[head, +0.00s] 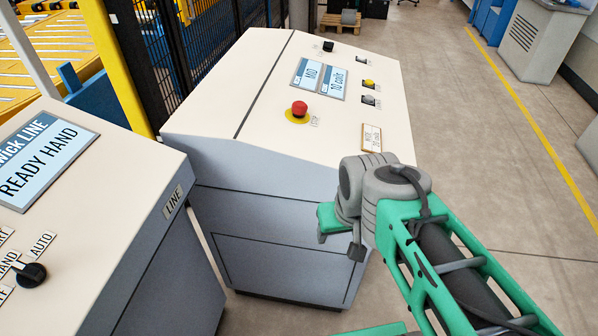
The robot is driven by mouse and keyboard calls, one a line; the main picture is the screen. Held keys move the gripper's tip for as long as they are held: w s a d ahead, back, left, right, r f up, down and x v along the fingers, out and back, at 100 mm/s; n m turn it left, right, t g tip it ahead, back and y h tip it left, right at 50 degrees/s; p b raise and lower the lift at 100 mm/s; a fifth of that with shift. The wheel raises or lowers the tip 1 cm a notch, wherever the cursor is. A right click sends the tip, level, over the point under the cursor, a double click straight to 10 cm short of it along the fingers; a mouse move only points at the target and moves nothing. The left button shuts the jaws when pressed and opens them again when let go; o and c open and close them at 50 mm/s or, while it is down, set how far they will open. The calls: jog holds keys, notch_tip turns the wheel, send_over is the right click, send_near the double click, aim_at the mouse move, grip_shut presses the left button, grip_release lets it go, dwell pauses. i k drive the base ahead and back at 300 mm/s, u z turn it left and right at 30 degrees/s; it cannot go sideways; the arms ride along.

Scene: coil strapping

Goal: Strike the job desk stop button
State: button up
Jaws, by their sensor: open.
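The job desk (250,100) is a cream-topped, grey-sided console in the middle of the head view. Its stop button (299,108) is a red mushroom head on a yellow ring, left of centre on the sloping top. My gripper (340,242) is open, in front of the desk's near right corner and below the top's near edge. It is well apart from the button, to its lower right in the picture. The gripper is partly hidden behind my wrist. Nothing shows between its fingers.
The line console (120,185) stands close at left. Open floor (480,130) lies to the right.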

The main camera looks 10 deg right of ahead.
aim_at(299, 103)
jog(key=k, duration=0.65)
jog(key=z, duration=0.05)
jog(key=i, duration=0.7)
jog(key=u, duration=0.65)
jog(key=i, duration=0.45)
jog(key=u, duration=0.5)
